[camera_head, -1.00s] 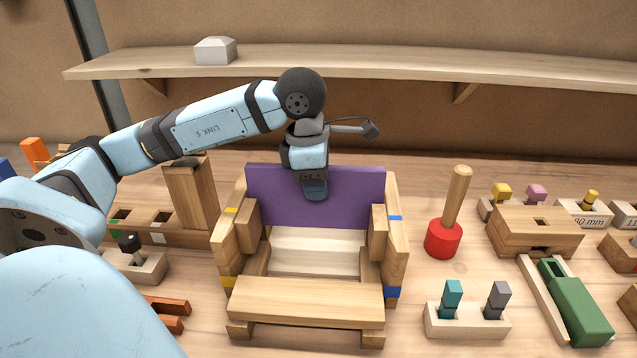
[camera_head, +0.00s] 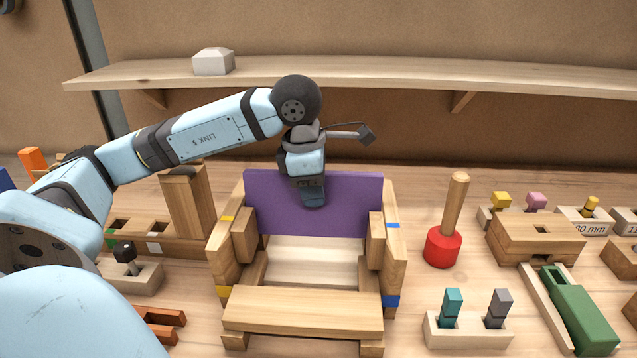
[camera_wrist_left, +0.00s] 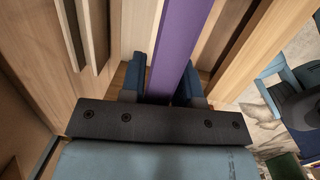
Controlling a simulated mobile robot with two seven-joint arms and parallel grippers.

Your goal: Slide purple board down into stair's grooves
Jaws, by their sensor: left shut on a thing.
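The purple board (camera_head: 345,200) stands upright at the back of the wooden stair (camera_head: 300,312), spanning between its two side pieces. My left gripper (camera_head: 313,196) is shut on the board's top edge near its middle. In the left wrist view the purple board (camera_wrist_left: 180,45) runs between the two fingers of my left gripper (camera_wrist_left: 162,85). The stair's front tread lies level between the sides, with yellow and blue marks on the side pieces. Whether the board's ends are seated in the grooves cannot be told. My right gripper is not in view.
A red-based wooden mallet (camera_head: 444,245) stands right of the stair. Wooden blocks with pegs and a green box (camera_head: 578,318) lie farther right. A block with slots (camera_head: 160,238) is at left. A shelf (camera_head: 380,75) runs along the back wall.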

